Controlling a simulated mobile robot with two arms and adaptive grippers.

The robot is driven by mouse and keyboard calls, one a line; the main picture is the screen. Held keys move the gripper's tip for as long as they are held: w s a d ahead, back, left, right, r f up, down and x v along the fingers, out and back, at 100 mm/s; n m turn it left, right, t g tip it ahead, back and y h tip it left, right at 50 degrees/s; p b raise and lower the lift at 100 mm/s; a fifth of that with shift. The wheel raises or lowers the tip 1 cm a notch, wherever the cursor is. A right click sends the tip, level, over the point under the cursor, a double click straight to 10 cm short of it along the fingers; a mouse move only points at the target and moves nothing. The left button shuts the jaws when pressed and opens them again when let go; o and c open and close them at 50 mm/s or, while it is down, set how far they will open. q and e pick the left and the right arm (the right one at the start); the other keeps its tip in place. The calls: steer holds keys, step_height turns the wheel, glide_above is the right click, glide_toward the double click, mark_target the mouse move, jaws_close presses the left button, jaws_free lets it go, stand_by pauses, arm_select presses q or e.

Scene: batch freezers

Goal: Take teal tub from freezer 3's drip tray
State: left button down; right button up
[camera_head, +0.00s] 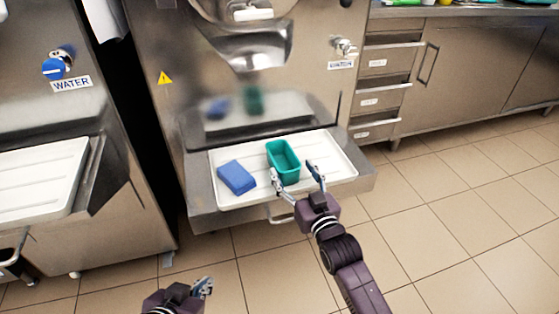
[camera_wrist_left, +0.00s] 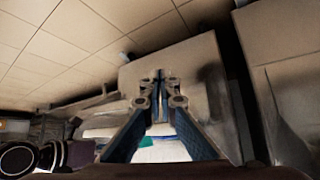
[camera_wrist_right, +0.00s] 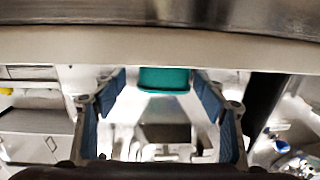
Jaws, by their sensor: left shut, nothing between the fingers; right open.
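The teal tub (camera_head: 283,162) stands upright on the white drip tray (camera_head: 333,153) of the freezer in the middle of the head view. A blue block-like object (camera_head: 237,177) lies left of it on the same tray. My right gripper (camera_head: 294,172) is open at the tray's front edge, its fingers pointing at the tub. In the right wrist view the tub (camera_wrist_right: 164,79) shows ahead between the spread fingers, with no visible contact. My left gripper (camera_head: 203,287) is low at the bottom of the head view, away from the tray. Its fingertips meet in the left wrist view (camera_wrist_left: 160,84), empty.
The freezer's steel front (camera_head: 250,100) rises behind the tray. Another freezer with a white tray (camera_head: 40,180) and a WATER label stands at the left. Steel drawers (camera_head: 385,85) and a counter are at the right. The tiled floor (camera_head: 460,220) at the right is clear.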

mark_target(282, 169)
steer(key=shift+x, duration=0.9)
steer(key=b+x, duration=0.1)
steer(key=x, duration=0.1)
steer(key=b+x, duration=0.1)
steer(key=x, duration=0.1)
steer(key=shift+w+a, duration=0.2)
steer(key=shift+a, duration=0.2)
steer(key=shift+w, duration=0.1)
arm_select(q)
steer(key=w+d+r+t+h, duration=0.2)
steer(key=w+r+t, duration=0.5)
steer(key=r, duration=0.4)
steer(key=shift+w+d+r, duration=0.35)
steer(key=shift+w+d, duration=0.1)
steer(key=shift+d, duration=0.45)
arm_select(e)
steer(key=shift+r, duration=0.1)
steer(key=c, duration=1.1)
